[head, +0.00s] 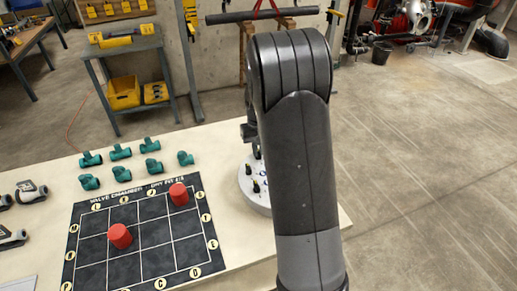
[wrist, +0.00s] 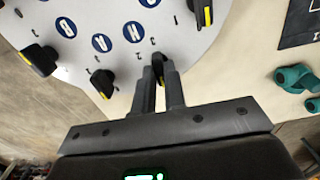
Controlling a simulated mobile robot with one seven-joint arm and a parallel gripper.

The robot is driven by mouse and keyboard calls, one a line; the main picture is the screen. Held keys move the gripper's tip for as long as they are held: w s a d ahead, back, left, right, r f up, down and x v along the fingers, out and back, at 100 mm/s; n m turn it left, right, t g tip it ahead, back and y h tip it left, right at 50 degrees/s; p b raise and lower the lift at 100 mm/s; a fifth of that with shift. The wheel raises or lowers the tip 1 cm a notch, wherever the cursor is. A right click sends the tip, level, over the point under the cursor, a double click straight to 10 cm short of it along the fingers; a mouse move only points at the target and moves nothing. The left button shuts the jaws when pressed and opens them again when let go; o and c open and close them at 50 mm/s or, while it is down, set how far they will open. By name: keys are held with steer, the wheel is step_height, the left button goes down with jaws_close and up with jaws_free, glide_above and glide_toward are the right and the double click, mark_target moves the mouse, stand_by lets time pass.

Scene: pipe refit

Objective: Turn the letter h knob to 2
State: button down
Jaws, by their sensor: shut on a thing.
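A round white panel (wrist: 190,45) carries several black knobs with yellow stripes and blue round letter labels; in the head view (head: 250,200) my arm hides much of it. One label (wrist: 133,32) looks like an H, seen at an angle. My gripper (wrist: 160,72) is shut on the black knob (wrist: 159,66) closest to that label, at the panel's edge. Its fingers cover most of this knob, so I cannot read its setting. Small number marks around the knobs are too small to read surely. In the head view my gripper (head: 251,132) is partly hidden behind my arm.
Other knobs stand close by on the panel, at left (wrist: 40,60), lower left (wrist: 103,82) and upper right (wrist: 203,12). Green pipe fittings (head: 152,166) and a black grid mat (head: 100,250) with red cylinders (head: 120,236) lie on the table left of the panel.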

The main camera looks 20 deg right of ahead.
steer(key=m, duration=1.1)
steer(key=shift+m, duration=0.3)
steer(key=m, duration=1.1)
steer(key=shift+m, duration=0.3)
steer(key=c, duration=1.5)
jaws_free()
steer(key=shift+r, duration=0.1)
